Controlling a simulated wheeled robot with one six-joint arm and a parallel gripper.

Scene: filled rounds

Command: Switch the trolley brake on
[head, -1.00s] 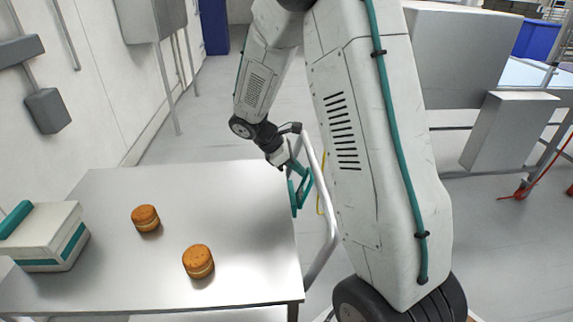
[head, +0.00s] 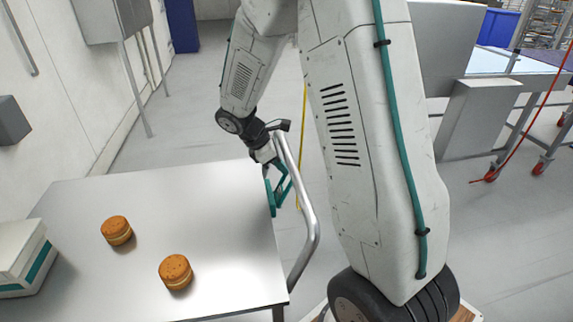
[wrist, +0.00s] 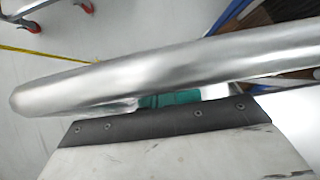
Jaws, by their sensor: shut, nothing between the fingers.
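The trolley is a steel-topped table (head: 130,200) with a bent tubular push handle (head: 311,225) at its right end. My gripper (head: 275,200), with teal fingers, hangs between the table's right edge and the handle, close to the tube. It is shut and empty. In the wrist view the handle tube (wrist: 170,77) crosses right in front of the camera and hides most of the fingers; only a bit of teal shows below it. No brake lever or pedal can be made out in either view; the trolley's underside is hidden.
Two filled rounds (head: 116,230) (head: 175,271) sit on the top, and a white box with a teal stripe (head: 22,262) stands at its left. A grey cabinet (head: 110,18) is on the left wall. A rack with red castors (head: 540,160) stands right. Floor behind is clear.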

